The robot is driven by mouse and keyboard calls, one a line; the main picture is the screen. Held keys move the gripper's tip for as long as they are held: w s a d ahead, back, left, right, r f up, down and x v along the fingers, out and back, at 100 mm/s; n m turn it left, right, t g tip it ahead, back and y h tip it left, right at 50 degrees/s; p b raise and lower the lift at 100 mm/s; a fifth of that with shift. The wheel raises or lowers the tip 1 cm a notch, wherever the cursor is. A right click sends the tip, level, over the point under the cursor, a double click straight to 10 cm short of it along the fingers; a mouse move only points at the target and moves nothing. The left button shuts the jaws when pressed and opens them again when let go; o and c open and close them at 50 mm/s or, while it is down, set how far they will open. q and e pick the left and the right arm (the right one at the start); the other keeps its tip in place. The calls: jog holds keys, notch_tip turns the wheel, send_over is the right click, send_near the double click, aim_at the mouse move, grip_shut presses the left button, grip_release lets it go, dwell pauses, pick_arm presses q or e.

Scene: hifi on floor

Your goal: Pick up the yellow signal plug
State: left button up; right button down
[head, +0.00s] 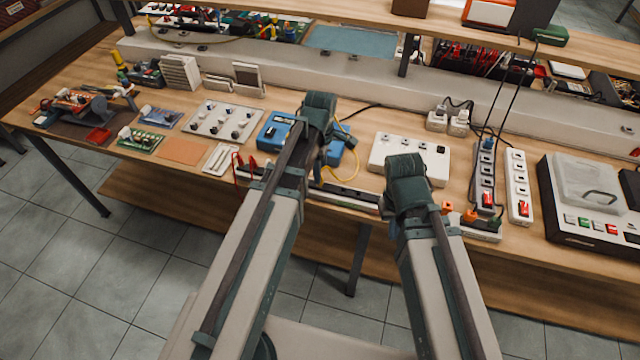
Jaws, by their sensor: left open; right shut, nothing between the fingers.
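A thin yellow cable (357,164) loops on the wooden bench beside a blue device (276,130). I cannot make out a yellow plug at its end; my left arm hides part of this area. My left gripper (320,122) is over the right part of the blue device; it is open, its fingertips hard to see. My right gripper (407,180) is at the bench's front edge, in front of a white socket box (410,153). It is shut and empty.
An orange plug (447,208) lies near a power strip at the front edge. Two upright power strips (518,185) and a black-and-white device (590,205) stand at the right. Boards and a switch panel (222,122) lie at the left. A shelf runs along the back.

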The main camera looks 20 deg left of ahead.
pick_arm(q)
notch_tip(320, 180, down, 4)
jog(key=b, duration=0.3)
jog(key=shift+s, duration=0.1)
jog(key=shift+r, duration=0.1)
jog(key=shift+c, duration=0.4)
grip_shut()
